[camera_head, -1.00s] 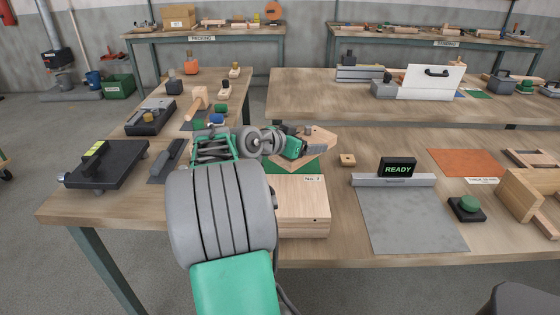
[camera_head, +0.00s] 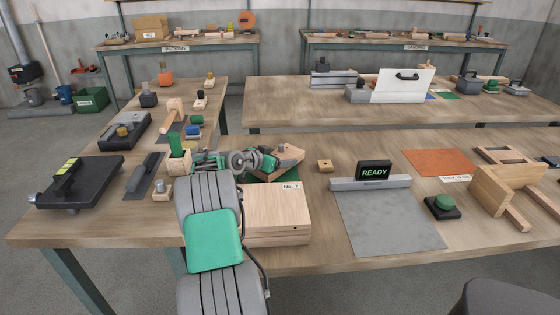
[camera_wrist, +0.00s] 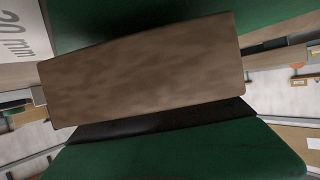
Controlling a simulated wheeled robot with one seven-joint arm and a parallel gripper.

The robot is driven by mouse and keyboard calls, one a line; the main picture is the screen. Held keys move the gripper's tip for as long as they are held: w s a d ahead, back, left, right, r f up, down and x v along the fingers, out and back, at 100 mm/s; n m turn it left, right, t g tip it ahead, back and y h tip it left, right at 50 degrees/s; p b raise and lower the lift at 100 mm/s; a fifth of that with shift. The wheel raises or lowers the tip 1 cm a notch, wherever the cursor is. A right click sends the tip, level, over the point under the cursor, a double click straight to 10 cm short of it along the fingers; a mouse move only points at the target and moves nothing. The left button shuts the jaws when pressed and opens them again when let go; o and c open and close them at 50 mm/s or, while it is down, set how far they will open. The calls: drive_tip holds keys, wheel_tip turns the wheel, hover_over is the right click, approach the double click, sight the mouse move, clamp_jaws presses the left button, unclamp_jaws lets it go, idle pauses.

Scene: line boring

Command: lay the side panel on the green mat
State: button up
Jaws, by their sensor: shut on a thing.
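My gripper (camera_head: 276,160) is shut on the side panel (camera_head: 290,155), a light wooden piece, above the far part of the green mat (camera_head: 286,177). In the wrist view the panel (camera_wrist: 145,70) is a brown wooden face across the middle, between broad green surfaces above and below. In the head view my gripper and the panel cover much of the mat. I cannot tell whether the panel touches the mat.
A wooden box marked No. 7 (camera_head: 275,215) stands close in front of the mat. A small wooden block (camera_head: 324,166) lies to the right, before the READY display (camera_head: 374,170) and grey plate (camera_head: 385,222). Tools (camera_head: 80,180) crowd the left.

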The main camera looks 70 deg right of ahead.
drive_tip(key=shift+f+b, duration=0.3)
drive_tip(key=shift+f, duration=0.4)
drive_tip(key=o, duration=1.7)
drive_tip(key=shift+r+p, duration=0.2)
drive_tip(key=shift+p, duration=0.1)
drive_tip(key=v, duration=0.7)
drive_tip(key=shift+a+r, duration=0.1)
drive_tip(key=shift+a, duration=0.25)
